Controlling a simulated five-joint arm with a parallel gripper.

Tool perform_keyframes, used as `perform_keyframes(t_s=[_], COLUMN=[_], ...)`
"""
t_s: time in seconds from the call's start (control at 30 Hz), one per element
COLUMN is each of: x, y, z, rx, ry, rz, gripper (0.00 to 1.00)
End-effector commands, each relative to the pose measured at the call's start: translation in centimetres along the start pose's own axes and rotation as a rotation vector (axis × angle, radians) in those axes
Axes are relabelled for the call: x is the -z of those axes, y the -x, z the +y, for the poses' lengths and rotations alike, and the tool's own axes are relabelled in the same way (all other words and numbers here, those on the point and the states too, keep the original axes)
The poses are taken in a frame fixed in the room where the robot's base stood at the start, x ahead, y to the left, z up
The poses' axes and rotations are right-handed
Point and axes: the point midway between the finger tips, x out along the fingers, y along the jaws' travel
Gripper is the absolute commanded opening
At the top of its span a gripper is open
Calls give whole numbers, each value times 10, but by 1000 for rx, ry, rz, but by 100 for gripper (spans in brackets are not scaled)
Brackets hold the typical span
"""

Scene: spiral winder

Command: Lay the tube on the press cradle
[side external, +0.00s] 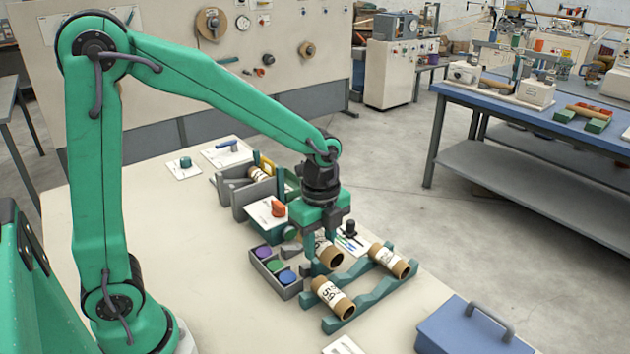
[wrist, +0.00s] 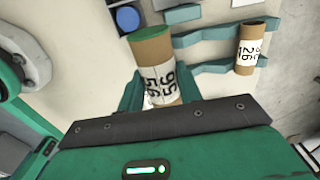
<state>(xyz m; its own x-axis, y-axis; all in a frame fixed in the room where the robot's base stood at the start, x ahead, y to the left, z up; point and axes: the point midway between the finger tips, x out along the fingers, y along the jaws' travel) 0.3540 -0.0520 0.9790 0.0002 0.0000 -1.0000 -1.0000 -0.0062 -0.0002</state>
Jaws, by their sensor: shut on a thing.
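My gripper (side external: 322,262) is shut on a cardboard tube (side external: 333,257) with a white, black-numbered label. In the wrist view the held tube (wrist: 152,47) stands between the teal fingers, and its far end looks green. In the side view the gripper points down beside the teal rack, and the fingers hide part of the tube. A grey, walled fixture (side external: 238,200) stands farther back, beyond the gripper, with a labelled tube (side external: 258,174) and a yellow part in it. It may be the press cradle, but I cannot tell for sure.
The teal rack (side external: 374,294) carries a front tube (side external: 333,297) and a back tube (side external: 390,260). A tray (side external: 283,292) of purple, green and blue pots is left of the gripper. An orange-knobbed box (side external: 267,214) stands behind it. A blue case (side external: 470,335) sits front right.

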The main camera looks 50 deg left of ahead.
Motion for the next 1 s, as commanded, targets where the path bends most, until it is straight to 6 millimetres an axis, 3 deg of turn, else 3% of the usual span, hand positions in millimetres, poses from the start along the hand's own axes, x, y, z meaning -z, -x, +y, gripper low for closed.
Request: perform_keyframes(t_s=[0.37, 1.0], x=[0, 0], y=[1, 4], z=[0, 0], rx=[0, 1], ry=[191, 891], rz=[0, 0], gripper=[14, 14])
